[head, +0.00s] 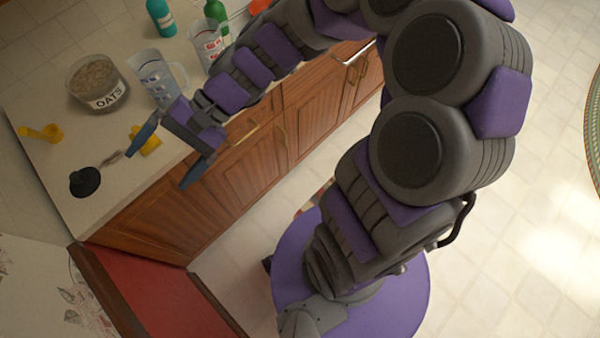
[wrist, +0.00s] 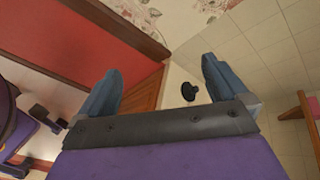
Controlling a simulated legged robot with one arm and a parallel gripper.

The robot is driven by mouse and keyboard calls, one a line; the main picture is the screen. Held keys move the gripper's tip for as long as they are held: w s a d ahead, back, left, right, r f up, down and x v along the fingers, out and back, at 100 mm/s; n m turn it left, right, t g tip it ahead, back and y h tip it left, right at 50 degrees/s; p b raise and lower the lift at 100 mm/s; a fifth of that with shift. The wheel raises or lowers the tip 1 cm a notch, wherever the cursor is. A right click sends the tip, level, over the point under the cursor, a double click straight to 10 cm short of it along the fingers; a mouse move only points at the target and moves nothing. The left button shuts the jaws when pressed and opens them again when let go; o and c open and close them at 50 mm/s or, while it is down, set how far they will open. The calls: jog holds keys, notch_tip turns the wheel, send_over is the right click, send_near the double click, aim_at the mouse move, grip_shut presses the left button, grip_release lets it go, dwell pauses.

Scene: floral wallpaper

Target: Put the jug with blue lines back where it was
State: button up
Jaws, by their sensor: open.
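The jug with blue lines (head: 153,78) stands upright on the counter (head: 48,108), just right of the oats container. A second clear jug (head: 207,44) with reddish markings stands behind it to the right, partly hidden by my arm. My gripper (head: 170,160) is open and empty near the counter's front edge, in front of the blue-lined jug and apart from it. In the wrist view, my gripper (wrist: 160,85) shows its two blue fingers spread wide with nothing between them. No jug shows in the wrist view.
An oats container (head: 97,82), a yellow scoop (head: 41,133), a yellow item (head: 146,138) and a black round-based object (head: 85,181) are on the counter. The black object also shows in the wrist view (wrist: 189,91). Teal (head: 161,17) and green (head: 217,14) bottles stand behind.

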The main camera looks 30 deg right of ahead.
jog(key=s+d+f+n+h, duration=0.1)
jog(key=s+d+n+h, duration=0.1)
jog(key=s+d+h, duration=0.4)
jog(key=s+d+f+n+h, duration=0.1)
jog(key=s+d+n+h, duration=0.2)
jog(key=s+d+h, duration=0.4)
jog(key=s+d, duration=0.1)
jog(key=d, duration=0.7)
jog(key=shift+s+d+f+n+t, duration=0.2)
jog(key=shift+s+f+n+t, duration=0.1)
jog(key=shift+s+f+t, duration=0.1)
